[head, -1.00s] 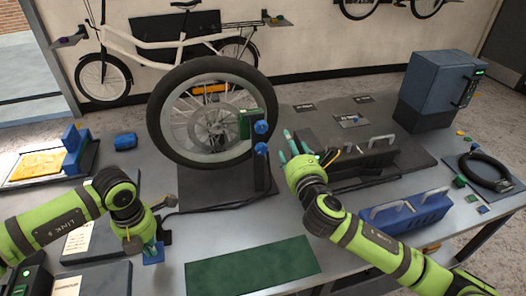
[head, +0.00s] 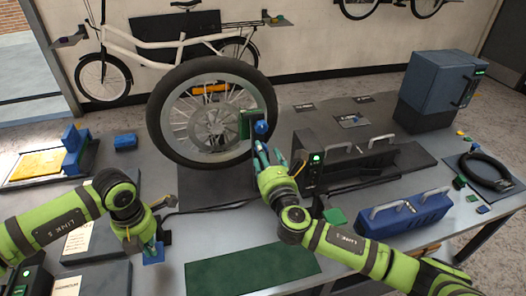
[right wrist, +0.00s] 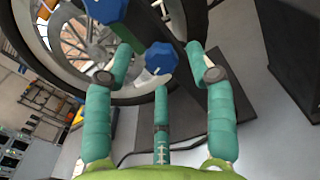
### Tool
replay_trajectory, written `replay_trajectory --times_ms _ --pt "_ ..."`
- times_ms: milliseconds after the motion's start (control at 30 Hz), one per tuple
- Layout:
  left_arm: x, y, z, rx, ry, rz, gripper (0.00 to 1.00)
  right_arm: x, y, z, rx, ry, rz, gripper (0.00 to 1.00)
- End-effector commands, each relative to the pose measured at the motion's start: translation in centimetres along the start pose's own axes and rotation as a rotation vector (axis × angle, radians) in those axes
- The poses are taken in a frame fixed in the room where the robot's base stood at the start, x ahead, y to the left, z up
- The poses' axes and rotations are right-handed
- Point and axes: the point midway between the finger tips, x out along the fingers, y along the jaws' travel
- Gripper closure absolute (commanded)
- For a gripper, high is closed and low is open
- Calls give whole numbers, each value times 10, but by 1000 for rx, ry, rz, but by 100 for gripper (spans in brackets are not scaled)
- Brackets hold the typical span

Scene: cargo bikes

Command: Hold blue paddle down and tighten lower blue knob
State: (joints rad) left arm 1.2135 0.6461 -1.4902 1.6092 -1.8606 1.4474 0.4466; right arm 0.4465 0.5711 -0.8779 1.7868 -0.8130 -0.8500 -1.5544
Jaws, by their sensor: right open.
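The lower blue knob (right wrist: 161,58) is on the dark upright post of the wheel stand, below the upper blue knob (right wrist: 104,10). The upper knob also shows in the head view (head: 261,127); there my right gripper hides the lower one. My right gripper (head: 265,156) is open. In the right wrist view its teal fingers stand spread left and right of the lower knob and below it; contact cannot be told. My left gripper (head: 142,246) points down at the blue paddle (head: 153,256) at the lower left; its finger opening and contact are unclear.
A large wheel (head: 157,125) stands behind the post, close to my right gripper. A black box with handles (head: 345,146) and a blue toolbox (head: 410,214) lie to the right. A green mat (head: 252,271) lies clear in front.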

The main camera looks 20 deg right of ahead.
Motion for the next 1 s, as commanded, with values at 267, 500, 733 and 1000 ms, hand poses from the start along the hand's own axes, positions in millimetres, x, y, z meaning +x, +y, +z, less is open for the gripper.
replay_trajectory --times_ms 267,500,733,1000 --pt "1 1 0 -1 0 1 100 21 0 -1 1 1 1 44" --pt "1 1 0 -1 0 1 100 22 0 -1 1 1 1 44" --pt "1 1 0 -1 0 1 100 21 0 0 0 0 0 100" --pt "1 1 0 -1 0 1 100 22 0 2 3 -4 0 100"
